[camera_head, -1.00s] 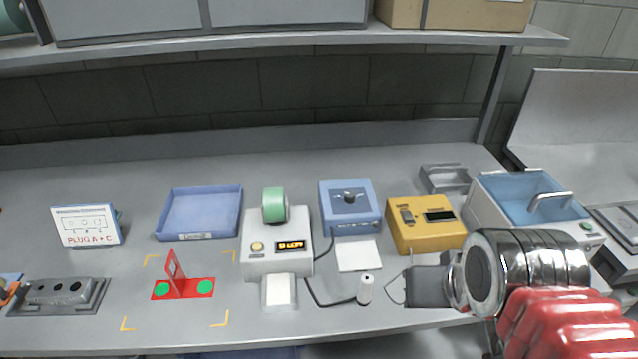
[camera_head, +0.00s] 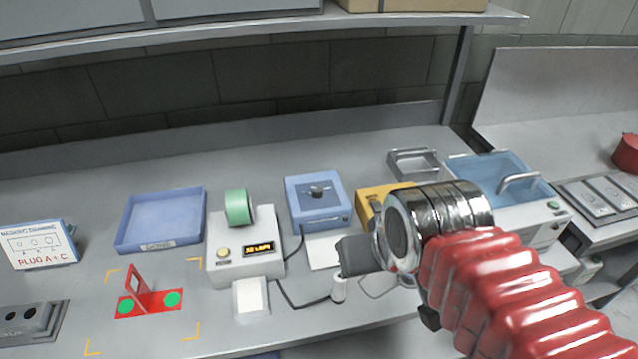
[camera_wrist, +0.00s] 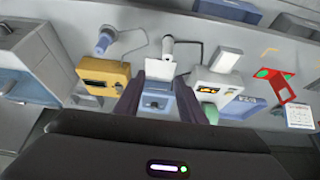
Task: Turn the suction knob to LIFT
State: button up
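The suction knob (camera_head: 317,190) is a small dark knob on top of a blue box (camera_head: 310,213). Its markings are too small to read. In the wrist view the blue box (camera_wrist: 159,106) shows between my fingers, with the knob (camera_wrist: 155,104) on its face. My gripper (camera_head: 352,256) is in front of and to the right of the box in the head view, apart from it. In the wrist view my gripper (camera_wrist: 160,80) has its two dark fingers spread with nothing held between them.
A white device with a green roll (camera_head: 240,208) stands left of the blue box. A yellow box (camera_head: 370,204) stands to its right, partly behind my arm. A white pad (camera_head: 322,251) and a corded white pen (camera_head: 338,290) lie in front. A shelf (camera_head: 250,34) runs above.

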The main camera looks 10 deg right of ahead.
jog(key=shift+o, duration=0.7)
jog(key=shift+w+r, duration=0.4)
jog(key=w+r+n+g, duration=0.1)
jog(key=w+r+n, duration=0.1)
jog(key=w+r, duration=0.3)
jog(key=n+g, duration=0.4)
jog(key=n, duration=0.4)
send_over(318, 189)
notch_tip(318, 189, down, 4)
jog(key=shift+s+a+r, duration=0.1)
jog(key=shift+s+a, duration=0.1)
jog(key=shift+a, duration=0.1)
jog(key=f, duration=1.3)
jog(key=shift+w+d+f, duration=0.25)
jog(key=shift+f, duration=0.15)
